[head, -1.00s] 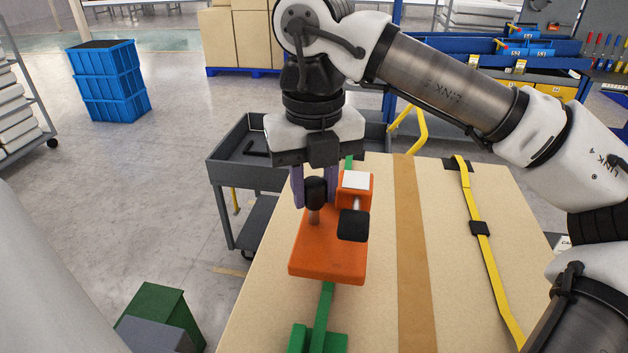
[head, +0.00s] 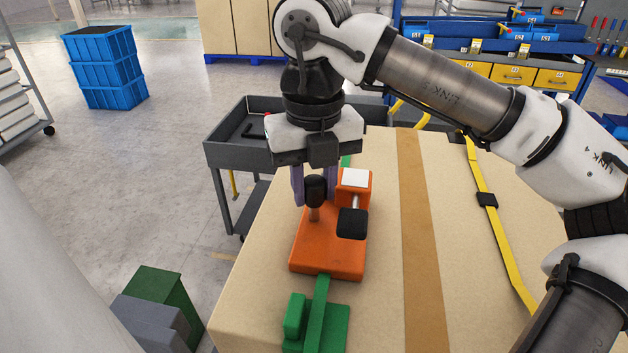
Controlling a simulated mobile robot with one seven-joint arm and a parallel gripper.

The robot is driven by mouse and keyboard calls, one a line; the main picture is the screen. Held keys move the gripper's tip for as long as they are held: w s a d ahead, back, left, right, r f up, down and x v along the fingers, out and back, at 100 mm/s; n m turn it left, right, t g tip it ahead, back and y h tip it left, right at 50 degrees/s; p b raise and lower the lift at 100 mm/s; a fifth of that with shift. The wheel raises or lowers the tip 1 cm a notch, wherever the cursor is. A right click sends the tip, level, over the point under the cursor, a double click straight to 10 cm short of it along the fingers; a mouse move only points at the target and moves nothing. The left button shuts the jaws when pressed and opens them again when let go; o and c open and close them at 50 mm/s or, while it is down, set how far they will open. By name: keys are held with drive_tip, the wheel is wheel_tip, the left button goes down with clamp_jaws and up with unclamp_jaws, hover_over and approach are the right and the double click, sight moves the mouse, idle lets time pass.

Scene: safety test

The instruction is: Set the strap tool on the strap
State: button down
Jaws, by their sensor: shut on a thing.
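The strap tool is an orange block (head: 325,252) with a black knob on a post and a black pad on its right side. My gripper (head: 313,190) points down with its purple fingers shut on the strap tool at the black knob. The green strap (head: 319,300) runs along the left part of the cardboard box top. The tool is over the strap and hides its middle; the strap shows in front of and behind the tool. I cannot tell whether the tool touches the strap or the box.
A green clamp-like piece (head: 334,327) sits on the box (head: 255,290) near its front. A yellow strap (head: 497,237) with a black buckle crosses the box at right. A grey cart (head: 226,150) stands behind left. Blue crates (head: 106,70) stand on the floor.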

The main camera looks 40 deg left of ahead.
drive_tip(key=shift+r, duration=0.1)
drive_tip(key=c, duration=1)
unclamp_jaws()
drive_tip(key=shift+o, duration=0.4)
drive_tip(key=shift+o, duration=1.1)
drive_tip(key=shift+r+p, duration=2.5)
drive_tip(key=shift+r, duration=1)
drive_tip(key=shift+s, duration=0.1)
